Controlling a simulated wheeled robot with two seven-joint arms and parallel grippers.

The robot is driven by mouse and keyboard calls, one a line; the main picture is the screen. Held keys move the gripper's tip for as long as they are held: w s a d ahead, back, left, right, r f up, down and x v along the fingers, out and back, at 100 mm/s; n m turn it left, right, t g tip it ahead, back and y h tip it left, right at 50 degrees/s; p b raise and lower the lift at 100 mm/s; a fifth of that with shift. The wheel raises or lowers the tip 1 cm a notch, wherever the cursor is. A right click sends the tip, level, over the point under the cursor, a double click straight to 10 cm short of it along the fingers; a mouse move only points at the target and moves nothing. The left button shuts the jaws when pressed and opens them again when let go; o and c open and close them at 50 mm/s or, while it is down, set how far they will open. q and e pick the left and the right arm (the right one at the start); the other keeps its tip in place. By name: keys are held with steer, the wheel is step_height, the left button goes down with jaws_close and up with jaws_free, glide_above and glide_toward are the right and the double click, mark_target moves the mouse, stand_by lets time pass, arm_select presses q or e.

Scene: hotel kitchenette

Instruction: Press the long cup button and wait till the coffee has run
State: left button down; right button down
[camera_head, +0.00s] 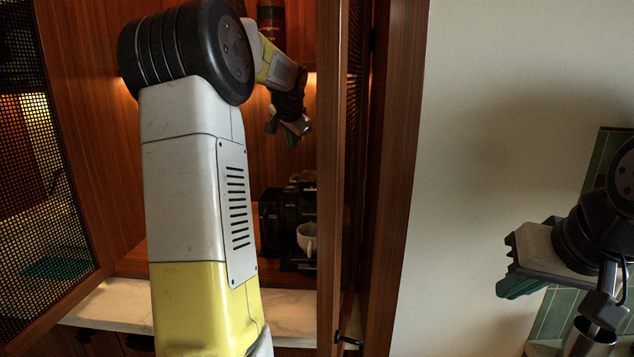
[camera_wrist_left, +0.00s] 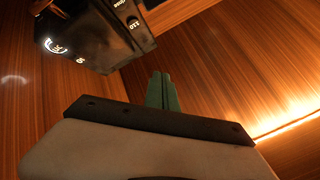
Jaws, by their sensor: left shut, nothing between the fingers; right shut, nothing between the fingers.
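The black coffee machine (camera_head: 291,200) stands inside the wooden cabinet, partly hidden by the door edge. A white cup (camera_head: 307,238) stands at it, under its upper part. In the left wrist view the machine (camera_wrist_left: 105,40) shows at the upper left, turned, with a lit white ring (camera_wrist_left: 54,46) and small white markings. I cannot tell which marking is the long cup button. My left gripper (camera_head: 290,136) is inside the cabinet, above the machine. Its green fingers (camera_wrist_left: 163,91) are shut and empty, apart from the machine in the picture. My right gripper (camera_head: 512,284) is shut and empty, outside the cabinet at the right.
An open wooden door edge (camera_head: 330,180) stands right of my left arm. A mesh door panel (camera_head: 40,190) is at the left. A pale marble shelf (camera_head: 105,305) lies below. A metal vessel (camera_head: 588,340) is under my right arm. A bare wall (camera_head: 490,110) separates both sides.

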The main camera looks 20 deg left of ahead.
mark_target(293, 183)
arm_select(q)
steer(key=shift+f, duration=4.4)
steer(key=shift+f, duration=0.1)
steer(key=shift+f, duration=0.3)
steer(key=shift+f, duration=0.4)
steer(key=shift+r, duration=0.8)
